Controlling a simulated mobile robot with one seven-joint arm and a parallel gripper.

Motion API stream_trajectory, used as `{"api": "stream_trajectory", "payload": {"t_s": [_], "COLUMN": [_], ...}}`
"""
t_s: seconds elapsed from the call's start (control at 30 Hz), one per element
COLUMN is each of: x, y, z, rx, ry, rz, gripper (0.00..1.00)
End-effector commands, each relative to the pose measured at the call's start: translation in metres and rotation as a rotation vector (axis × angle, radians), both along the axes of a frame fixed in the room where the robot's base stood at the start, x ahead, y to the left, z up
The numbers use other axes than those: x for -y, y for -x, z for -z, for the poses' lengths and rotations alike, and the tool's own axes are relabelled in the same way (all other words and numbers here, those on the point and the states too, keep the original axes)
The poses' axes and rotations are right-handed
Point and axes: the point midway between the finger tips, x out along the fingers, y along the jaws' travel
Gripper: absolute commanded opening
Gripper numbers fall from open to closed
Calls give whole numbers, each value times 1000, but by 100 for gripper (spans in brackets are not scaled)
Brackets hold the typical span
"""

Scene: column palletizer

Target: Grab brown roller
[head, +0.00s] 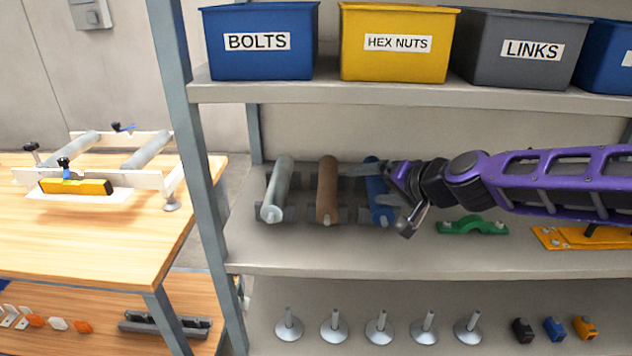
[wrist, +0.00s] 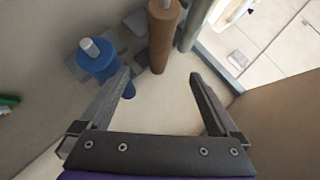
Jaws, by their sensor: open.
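The brown roller (head: 327,190) lies on dark cradles on the middle shelf, between a grey roller (head: 277,190) on its left and a blue roller (head: 377,190) on its right. My gripper (head: 388,182) reaches in from the right, over the blue roller, and hides part of it. In the wrist view my gripper (wrist: 160,82) is open with nothing between its fingers. There the brown roller (wrist: 162,38) lies ahead of the gap between the fingertips, apart from both. The blue roller (wrist: 99,64) is close to the left finger in that view.
The shelf (head: 330,248) also holds a green bracket (head: 470,226) and an orange plate (head: 590,238). Bins, including a yellow one (head: 397,45), stand on the shelf above. A wooden table (head: 110,245) with a roller frame (head: 100,178) stands left of a grey post (head: 196,150).

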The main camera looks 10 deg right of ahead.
Motion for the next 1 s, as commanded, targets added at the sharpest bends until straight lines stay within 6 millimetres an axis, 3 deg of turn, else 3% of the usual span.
{"api": "stream_trajectory", "payload": {"t_s": [0.17,1.0], "x": [0,-39], "y": [-5,-91], "z": [4,58], "rx": [8,8], "ry": [4,4], "rz": [3,3], "gripper": [97,97]}}
